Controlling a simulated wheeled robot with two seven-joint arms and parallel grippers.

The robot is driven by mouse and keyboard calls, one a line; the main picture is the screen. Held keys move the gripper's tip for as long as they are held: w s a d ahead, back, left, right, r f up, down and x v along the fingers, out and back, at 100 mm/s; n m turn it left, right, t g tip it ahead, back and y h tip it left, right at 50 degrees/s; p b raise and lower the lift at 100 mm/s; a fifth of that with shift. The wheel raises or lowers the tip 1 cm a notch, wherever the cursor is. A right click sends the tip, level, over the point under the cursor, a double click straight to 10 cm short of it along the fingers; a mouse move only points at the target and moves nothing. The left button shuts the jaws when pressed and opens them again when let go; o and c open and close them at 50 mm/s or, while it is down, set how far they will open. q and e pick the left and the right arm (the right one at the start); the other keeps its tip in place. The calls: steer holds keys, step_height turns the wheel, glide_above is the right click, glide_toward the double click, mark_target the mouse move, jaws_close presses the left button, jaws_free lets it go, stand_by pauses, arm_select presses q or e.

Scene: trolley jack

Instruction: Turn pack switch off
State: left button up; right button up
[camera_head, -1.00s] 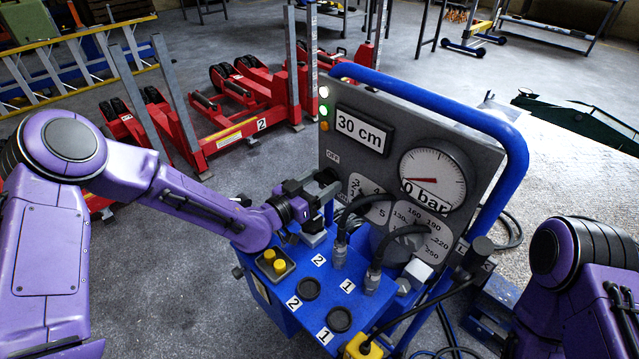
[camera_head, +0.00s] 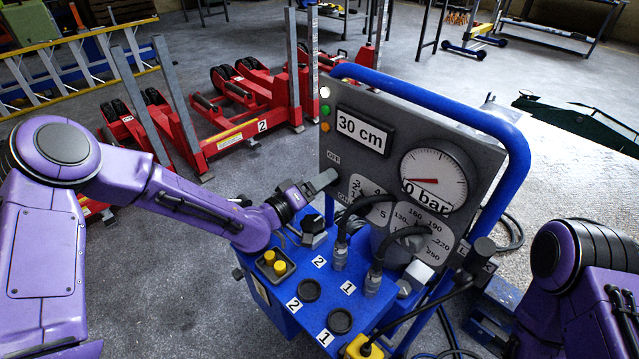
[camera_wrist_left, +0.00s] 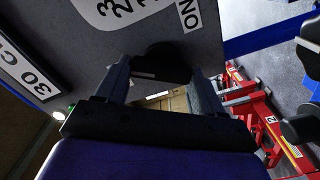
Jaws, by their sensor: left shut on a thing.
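The control panel (camera_head: 354,160) stands upright on the blue pump unit (camera_head: 312,328). The OFF label (camera_head: 333,156) shows on its left part, and an ON label (camera_wrist_left: 188,16) shows in the left wrist view. My left gripper (camera_head: 322,183) is at the panel's left edge, just below OFF. In the left wrist view my left gripper (camera_wrist_left: 161,80) is shut on the dark pack switch knob (camera_wrist_left: 158,60), with a finger on either side. The gripper hides the switch in the head view. Only upper links of my right arm show; its gripper is out of view.
The panel carries a 30 cm display (camera_head: 362,131), a 0 bar gauge (camera_head: 433,180) and small lamps (camera_head: 325,110). Black hoses (camera_head: 378,255) and yellow buttons (camera_head: 274,262) are below and close to my left arm. Red lifting gear (camera_head: 235,130) stands behind.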

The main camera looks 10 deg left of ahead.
arm_select(q)
steer(key=n, duration=0.6)
steer(key=shift+w+a+n, duration=0.1)
steer(key=shift+a+n, duration=0.1)
steer(key=shift+n, duration=0.1)
stand_by(0.5)
steer(key=o, duration=1)
steer(key=shift+o, duration=0.2)
steer(key=v, duration=1)
steer(key=shift+s, duration=0.25)
steer(key=shift+a+f, duration=0.1)
steer(key=shift+a, duration=0.1)
